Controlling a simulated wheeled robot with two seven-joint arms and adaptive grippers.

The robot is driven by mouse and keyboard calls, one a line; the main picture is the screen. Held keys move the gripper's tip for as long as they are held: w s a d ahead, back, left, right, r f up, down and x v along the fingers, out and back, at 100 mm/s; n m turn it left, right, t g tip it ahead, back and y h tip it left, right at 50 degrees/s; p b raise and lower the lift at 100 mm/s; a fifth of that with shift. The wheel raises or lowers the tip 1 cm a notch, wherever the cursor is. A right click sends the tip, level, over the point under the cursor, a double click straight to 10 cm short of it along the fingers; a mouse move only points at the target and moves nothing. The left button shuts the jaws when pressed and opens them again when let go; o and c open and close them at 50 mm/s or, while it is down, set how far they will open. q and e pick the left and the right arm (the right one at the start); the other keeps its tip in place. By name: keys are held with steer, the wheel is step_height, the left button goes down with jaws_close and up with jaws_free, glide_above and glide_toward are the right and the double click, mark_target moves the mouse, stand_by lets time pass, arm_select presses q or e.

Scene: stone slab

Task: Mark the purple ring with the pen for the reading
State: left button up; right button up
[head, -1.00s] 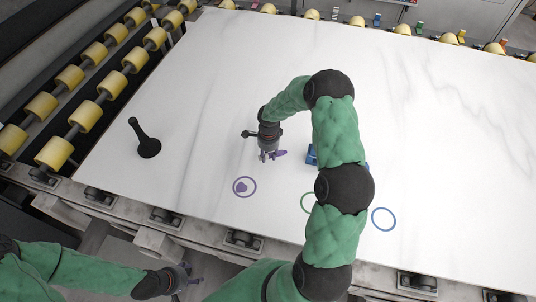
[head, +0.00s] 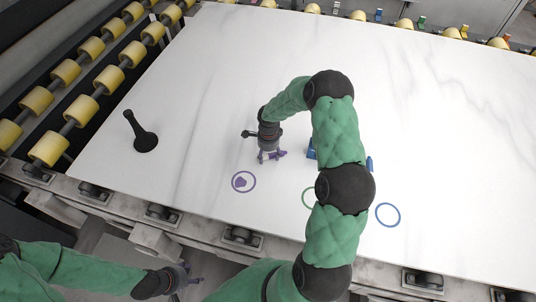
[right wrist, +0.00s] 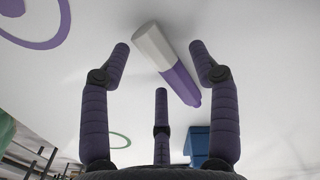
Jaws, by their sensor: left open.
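The purple ring (head: 253,190) is drawn on the white slab, with a purple blot (head: 240,182) inside it. The ring also shows at the upper left of the right wrist view (right wrist: 62,32). The pen, with a pale grey end and a purple body (right wrist: 180,80), lies between the spread fingers of my right gripper (right wrist: 160,60). In the head view this gripper (head: 270,157) is low over the slab, just above and right of the ring. It is open, and no finger visibly grips the pen. My left gripper (head: 188,276) is open and empty, off the slab's front edge.
A black long-necked object (head: 145,140) stands at the left of the slab (head: 220,80). A blue block (right wrist: 198,143) is partly hidden by my right arm in the head view. Green (head: 305,198) and blue (head: 388,215) rings lie to the right. Yellow rollers (head: 65,70) line the left.

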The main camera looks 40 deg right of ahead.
steer(key=shift+r, duration=0.1)
step_height(320, 180, up, 12)
stand_by(0.6)
steer(key=shift+d, duration=0.1)
